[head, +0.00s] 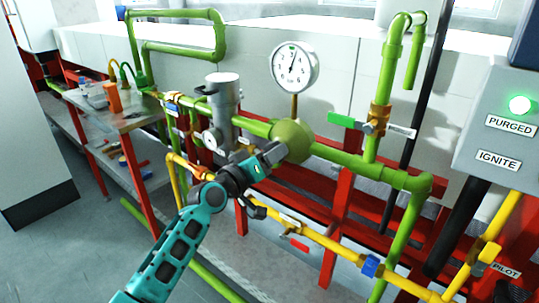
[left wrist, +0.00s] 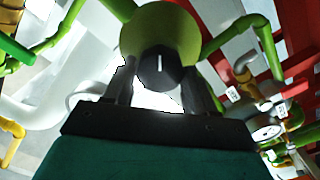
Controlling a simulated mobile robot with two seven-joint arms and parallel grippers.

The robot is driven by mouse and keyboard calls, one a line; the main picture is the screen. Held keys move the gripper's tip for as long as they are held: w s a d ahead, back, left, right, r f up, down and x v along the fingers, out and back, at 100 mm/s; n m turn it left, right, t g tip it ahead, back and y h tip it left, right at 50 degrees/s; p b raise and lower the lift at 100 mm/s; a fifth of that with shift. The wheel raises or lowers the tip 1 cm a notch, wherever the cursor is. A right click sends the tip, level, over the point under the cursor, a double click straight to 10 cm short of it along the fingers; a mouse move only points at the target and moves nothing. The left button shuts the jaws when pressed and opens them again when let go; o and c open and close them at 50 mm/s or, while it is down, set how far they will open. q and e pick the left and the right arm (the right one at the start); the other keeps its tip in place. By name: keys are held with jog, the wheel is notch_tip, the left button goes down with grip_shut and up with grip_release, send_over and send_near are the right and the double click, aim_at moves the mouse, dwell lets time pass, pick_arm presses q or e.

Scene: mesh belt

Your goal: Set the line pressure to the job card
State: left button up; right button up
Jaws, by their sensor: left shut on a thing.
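A round white pressure gauge (head: 294,68) stands on a short brass stem above the green pipe. Its dark needle points up and slightly right; the small markings are hard to read. Below it is the bulging green regulator body (head: 293,138), which also shows in the left wrist view (left wrist: 185,28). A dark faceted knob (left wrist: 159,66) with a white line on its face sits in front of this body. My left gripper (head: 274,154) is shut on the knob, which lies between its fingers in the left wrist view. In the head view the gripper hides the knob. I see no readable job card.
A green-tagged valve (head: 376,122) is right of the regulator, a grey cylinder (head: 222,100) left. Yellow pipe (head: 330,243) runs below. A grey panel (head: 502,130) with PURGED and IGNITE labels and a lit green lamp (head: 519,104) stands at right. Floor is clear at lower left.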

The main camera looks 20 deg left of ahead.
dwell(0.3)
pick_arm(q)
jog(key=o, duration=1)
jog(key=shift+o, duration=0.2)
jog(key=v, duration=1.3)
jog(key=s+d+f+m+g+y, duration=0.2)
jog(key=s+d+f+m+g, duration=0.1)
jog(key=s+f, duration=0.6)
jog(key=s+d+f+m+g+y, duration=0.2)
jog(key=s+f, duration=0.8)
jog(key=f, duration=0.6)
jog(key=shift+d+f+m+g, duration=0.25)
jog(key=shift+d+m+g, duration=0.25)
jog(key=shift+g, duration=0.1)
jog(key=shift+w, duration=0.1)
